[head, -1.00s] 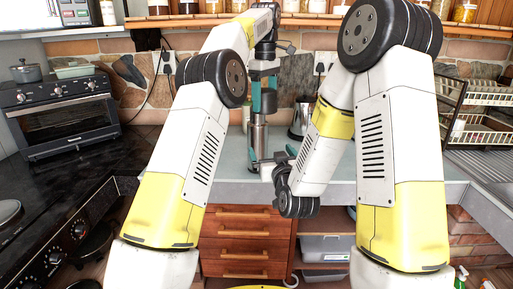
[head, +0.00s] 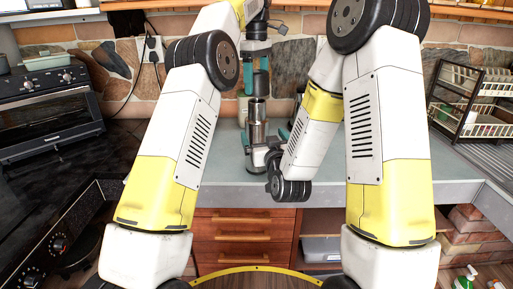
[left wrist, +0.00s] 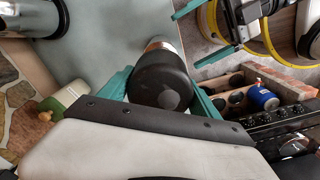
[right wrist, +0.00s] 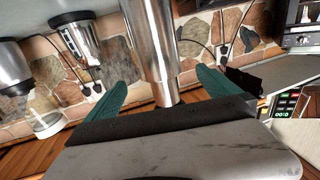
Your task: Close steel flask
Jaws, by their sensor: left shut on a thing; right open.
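The steel flask (head: 257,128) is upright above the grey counter in the head view. It also shows as a shiny cylinder (right wrist: 152,45) in the right wrist view. My left gripper (head: 257,84) is above it, shut on the dark round lid (left wrist: 163,80). A steel surface with a coppery rim shows behind the lid in the left wrist view. I cannot tell whether the lid touches the flask. My right gripper (head: 258,155) is low at the flask, open, with its teal fingers (right wrist: 160,98) on either side of the flask and apart from it.
A black oven (head: 48,108) stands at the left and a dish rack (head: 480,105) at the right. A steel appliance (right wrist: 78,35) stands by the stone wall. The grey counter (head: 370,180) is clear near its front edge. Wooden drawers (head: 243,235) are below.

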